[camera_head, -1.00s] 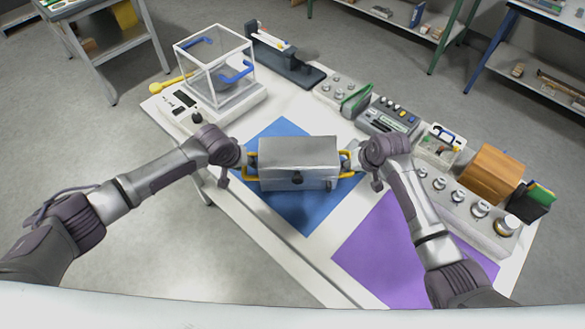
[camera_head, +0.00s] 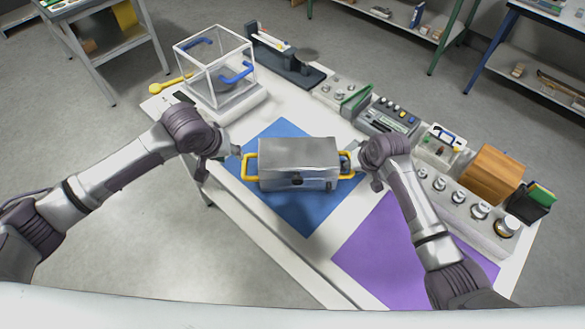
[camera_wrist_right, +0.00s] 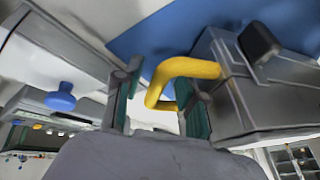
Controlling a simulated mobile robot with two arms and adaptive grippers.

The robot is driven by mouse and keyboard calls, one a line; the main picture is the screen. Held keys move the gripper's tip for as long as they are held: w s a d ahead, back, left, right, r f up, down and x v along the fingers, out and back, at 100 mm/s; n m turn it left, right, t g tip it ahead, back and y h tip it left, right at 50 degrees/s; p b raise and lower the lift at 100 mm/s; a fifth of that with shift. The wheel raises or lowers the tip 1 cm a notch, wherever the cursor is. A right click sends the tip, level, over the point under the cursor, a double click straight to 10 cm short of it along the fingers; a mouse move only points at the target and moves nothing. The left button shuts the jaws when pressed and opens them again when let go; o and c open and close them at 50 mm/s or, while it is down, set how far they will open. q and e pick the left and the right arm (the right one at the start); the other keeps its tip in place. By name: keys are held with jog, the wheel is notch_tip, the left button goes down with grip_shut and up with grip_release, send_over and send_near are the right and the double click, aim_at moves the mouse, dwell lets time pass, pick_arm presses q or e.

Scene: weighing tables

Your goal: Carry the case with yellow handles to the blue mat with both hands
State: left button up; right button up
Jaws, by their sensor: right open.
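The grey case (camera_head: 298,158) with yellow handles sits over the blue mat (camera_head: 308,213), apparently resting on it. Its left handle (camera_head: 250,168) is fully in view and clear of my left gripper (camera_head: 236,152), which is just beyond it to the upper left; its finger opening is too small to tell. My right gripper (camera_head: 349,160) is at the right handle (camera_head: 347,176). In the right wrist view the yellow handle (camera_wrist_right: 185,70) passes between the two spread fingers of my right gripper (camera_wrist_right: 157,105), beside the case (camera_wrist_right: 245,95).
A purple mat (camera_head: 385,255) lies to the right. A clear box with blue handles (camera_head: 215,65) stands at the back left. Grey devices (camera_head: 390,116), a weight rack (camera_head: 460,215) and a wooden block (camera_head: 492,174) line the table's far side.

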jog(key=v, duration=1.1)
jog(key=shift+s+r, duration=0.15)
jog(key=shift+r, duration=0.2)
jog(key=shift+d, duration=0.2)
